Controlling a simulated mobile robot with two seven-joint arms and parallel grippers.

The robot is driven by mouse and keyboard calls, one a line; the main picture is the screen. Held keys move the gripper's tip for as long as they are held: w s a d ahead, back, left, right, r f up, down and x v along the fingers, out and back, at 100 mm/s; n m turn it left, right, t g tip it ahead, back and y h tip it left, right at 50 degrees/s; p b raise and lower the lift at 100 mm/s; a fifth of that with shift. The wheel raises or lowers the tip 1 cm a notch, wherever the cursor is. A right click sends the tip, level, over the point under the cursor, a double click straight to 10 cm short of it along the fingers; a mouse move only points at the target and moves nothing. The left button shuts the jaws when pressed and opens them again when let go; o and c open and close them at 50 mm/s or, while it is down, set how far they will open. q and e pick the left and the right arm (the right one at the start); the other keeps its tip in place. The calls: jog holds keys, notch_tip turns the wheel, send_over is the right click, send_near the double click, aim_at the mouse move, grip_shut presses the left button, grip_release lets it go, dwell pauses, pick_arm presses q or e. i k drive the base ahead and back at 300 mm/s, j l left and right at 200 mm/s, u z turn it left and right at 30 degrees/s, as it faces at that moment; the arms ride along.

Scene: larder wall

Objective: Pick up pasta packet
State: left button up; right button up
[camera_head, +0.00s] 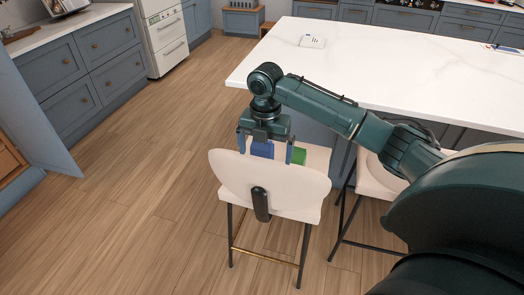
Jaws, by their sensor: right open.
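A blue packet (262,149), which may be the pasta packet, sits on the seat of a white stool (318,158). Its lower part is hidden by the stool's backrest. My right gripper (265,153) points down over the seat and is open, with one finger on each side of the blue packet in this view. I cannot tell whether the fingers touch it. A green item (298,156) lies just right of the right finger. My left gripper is not in view.
The stool's curved backrest (290,190) stands in front of the seat. A white island counter (400,75) lies behind my right arm, with a small white object (312,41) on it. A second stool (378,178) stands at the right. The wooden floor at left is clear.

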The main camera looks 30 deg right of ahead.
aim_at(267, 150)
jog(key=i+l, duration=0.7)
jog(key=i, duration=0.05)
